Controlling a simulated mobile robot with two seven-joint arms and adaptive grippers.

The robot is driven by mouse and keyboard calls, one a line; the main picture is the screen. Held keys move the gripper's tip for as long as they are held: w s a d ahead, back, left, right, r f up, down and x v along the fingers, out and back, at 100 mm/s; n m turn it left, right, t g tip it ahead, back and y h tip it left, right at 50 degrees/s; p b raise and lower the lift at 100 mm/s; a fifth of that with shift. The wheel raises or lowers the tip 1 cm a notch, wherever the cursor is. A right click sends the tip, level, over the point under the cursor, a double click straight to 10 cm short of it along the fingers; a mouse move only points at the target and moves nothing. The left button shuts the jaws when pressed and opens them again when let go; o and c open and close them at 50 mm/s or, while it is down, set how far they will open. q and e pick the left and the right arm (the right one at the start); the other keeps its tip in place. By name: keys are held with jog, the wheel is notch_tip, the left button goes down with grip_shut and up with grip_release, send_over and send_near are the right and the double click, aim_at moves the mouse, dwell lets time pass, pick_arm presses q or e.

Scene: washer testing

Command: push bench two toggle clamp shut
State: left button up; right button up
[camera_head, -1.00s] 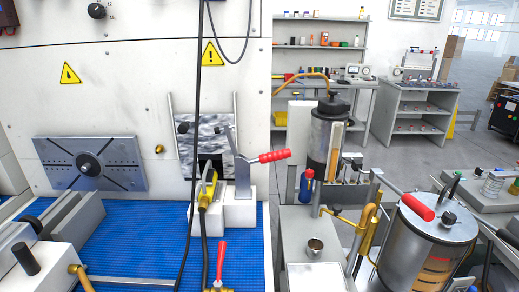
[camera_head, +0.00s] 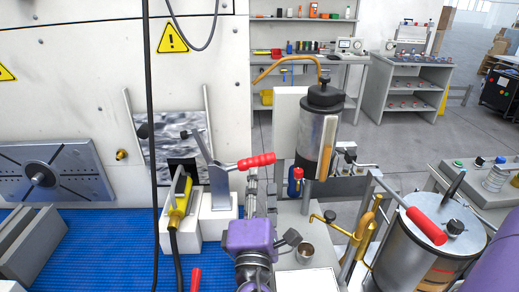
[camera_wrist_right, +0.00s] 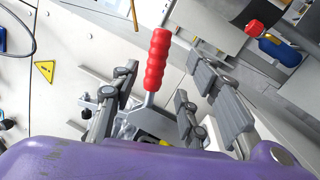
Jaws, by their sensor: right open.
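The toggle clamp (camera_head: 220,183) stands on a white block at the right end of the blue mat, beside the washer panel. Its red handle (camera_head: 256,161) sticks out to the right, tilted slightly up. My right gripper (camera_head: 258,193) is just below the handle, its purple wrist at bottom centre. In the right wrist view the red handle (camera_wrist_right: 157,60) shows between the open grey fingers (camera_wrist_right: 163,78), with gaps on both sides. Whether any finger touches it cannot be told. My left gripper is not in view.
A black cable (camera_head: 150,120) hangs in front of the panel. A metal canister (camera_head: 314,140) and a small cup (camera_head: 304,254) are to the right. The blue mat (camera_head: 110,245) has bare room at left.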

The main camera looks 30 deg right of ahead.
aim_at(258, 161)
jog(key=shift+w+d+r+p, duration=0.4)
jog(key=shift+w+r, duration=0.25)
jog(key=shift+w, duration=0.25)
jog(key=p+x, duration=0.1)
jog(key=x, duration=0.3)
jog(key=shift+w+d, duration=0.2)
jog(key=shift+w, duration=0.15)
jog(key=shift+w+d, duration=0.2)
jog(key=shift+w, duration=0.1)
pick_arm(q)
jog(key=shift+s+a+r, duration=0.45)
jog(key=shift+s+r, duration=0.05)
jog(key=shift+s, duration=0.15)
pick_arm(e)
jog(key=shift+f, duration=0.1)
jog(key=shift+c, duration=0.8)
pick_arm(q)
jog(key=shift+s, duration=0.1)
pick_arm(e)
grip_shut()
